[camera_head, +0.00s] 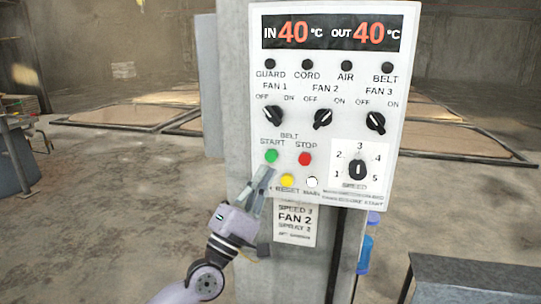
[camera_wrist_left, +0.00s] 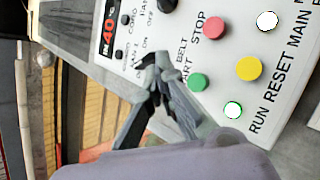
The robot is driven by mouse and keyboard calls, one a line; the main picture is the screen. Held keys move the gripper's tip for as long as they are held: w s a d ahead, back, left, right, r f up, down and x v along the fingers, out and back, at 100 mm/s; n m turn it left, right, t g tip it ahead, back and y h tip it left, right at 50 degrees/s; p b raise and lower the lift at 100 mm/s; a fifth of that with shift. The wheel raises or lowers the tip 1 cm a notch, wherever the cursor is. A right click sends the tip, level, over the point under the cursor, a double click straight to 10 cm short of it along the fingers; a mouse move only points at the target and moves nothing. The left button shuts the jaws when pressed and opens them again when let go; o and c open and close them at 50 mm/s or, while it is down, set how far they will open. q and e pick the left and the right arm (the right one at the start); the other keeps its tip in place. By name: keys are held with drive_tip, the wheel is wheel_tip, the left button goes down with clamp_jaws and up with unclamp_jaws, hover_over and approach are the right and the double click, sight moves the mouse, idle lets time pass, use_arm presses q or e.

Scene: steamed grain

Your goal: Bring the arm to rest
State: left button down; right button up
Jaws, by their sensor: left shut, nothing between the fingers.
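My left gripper (camera_head: 262,178) is shut and empty. Its fingertips point up at the white control panel (camera_head: 428,22), just below the green START button (camera_head: 271,156) and left of the yellow RESET button (camera_head: 287,181). In the left wrist view the closed fingertips (camera_wrist_left: 158,72) show in front of the panel, beside the green button (camera_wrist_left: 197,82). I cannot tell whether they touch the panel. The arm comes in from the bottom and partly covers the panel's lower left corner. My right gripper is not in view.
The panel hangs on a grey concrete column (camera_head: 233,80). It bears a red STOP button (camera_head: 304,159), fan knobs and a speed dial (camera_head: 357,170). A label (camera_head: 296,224) hangs below. A grey bench (camera_head: 475,275) stands at lower right. Floor left of the column is mostly clear.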

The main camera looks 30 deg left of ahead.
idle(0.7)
use_arm(q)
drive_tip(key=w+a+f+m+g+y+b, duration=0.1)
drive_tip(key=w+a+f+m+g, duration=0.15)
drive_tip(key=f, duration=1.05)
drive_tip(key=w+a+f+m+g+y, duration=0.1)
drive_tip(key=w+f+m+g, duration=0.2)
drive_tip(key=f, duration=0.9)
drive_tip(key=s+d+f+m+g+y+b, duration=0.1)
drive_tip(key=s+f+m+g, duration=0.25)
drive_tip(key=f, duration=1.25)
drive_tip(key=s+f+m+g, duration=0.2)
drive_tip(key=s+f+g, duration=0.15)
drive_tip(key=f, duration=1.15)
drive_tip(key=s+d+f+m+g+b, duration=0.1)
drive_tip(key=s+d+f+m+g, duration=0.25)
drive_tip(key=s+f, duration=0.95)
drive_tip(key=s+d+f+m+g+b, duration=0.1)
drive_tip(key=s+d+f+m+g, duration=0.3)
drive_tip(key=s+f, duration=1)
drive_tip(key=s+d+f+m+g, duration=0.1)
drive_tip(key=s+f+g, duration=0.1)
drive_tip(key=s, duration=0.6)
drive_tip(key=s+d+f+m+g, duration=0.1)
drive_tip(key=s+f+m+g, duration=0.1)
drive_tip(key=s, duration=0.6)
drive_tip(key=shift+s+d+f+g, duration=0.25)
drive_tip(key=shift+d+f+g, duration=0.15)
drive_tip(key=shift+f+g, duration=0.15)
